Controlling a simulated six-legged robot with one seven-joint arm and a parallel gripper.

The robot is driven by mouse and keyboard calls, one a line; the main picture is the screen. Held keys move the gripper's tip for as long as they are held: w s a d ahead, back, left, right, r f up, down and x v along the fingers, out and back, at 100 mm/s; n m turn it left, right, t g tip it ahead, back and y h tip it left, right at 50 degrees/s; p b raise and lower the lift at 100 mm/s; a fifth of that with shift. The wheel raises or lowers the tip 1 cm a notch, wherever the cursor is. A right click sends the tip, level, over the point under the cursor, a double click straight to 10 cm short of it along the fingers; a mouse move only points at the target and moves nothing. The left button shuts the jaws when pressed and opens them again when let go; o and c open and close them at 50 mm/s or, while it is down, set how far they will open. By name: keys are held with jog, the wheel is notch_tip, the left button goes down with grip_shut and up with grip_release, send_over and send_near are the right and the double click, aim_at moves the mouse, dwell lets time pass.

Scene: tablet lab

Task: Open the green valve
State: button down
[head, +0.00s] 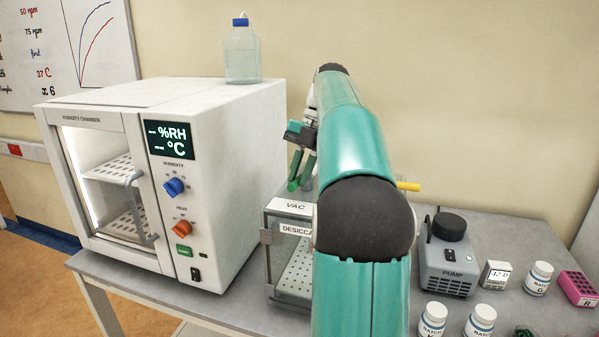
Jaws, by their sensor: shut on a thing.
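The desiccator (290,231) is a clear-sided box with a white top marked VAC, standing on the bench right of the humidity chamber. My gripper (301,169) is above its top, left of my teal arm, pointing down. A small green piece (293,186) shows at the fingertips, which I take to be the green valve's handle. My gripper is shut on it. The valve's body and the far side of the grip are hidden by my arm and fingers. I cannot tell the handle's angle clearly.
The humidity chamber (226,150) with a bottle (242,52) on top stands close on the left. A yellow handle (408,186) sticks out right of my arm. A pump (447,262), white jars (481,321) and a pink rack (578,288) are on the bench right.

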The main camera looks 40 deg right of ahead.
jog(key=shift+s+d+n+g, duration=0.15)
jog(key=shift+s+n+g, duration=0.15)
jog(key=shift+n, duration=0.4)
jog(key=c, duration=1.4)
grip_release()
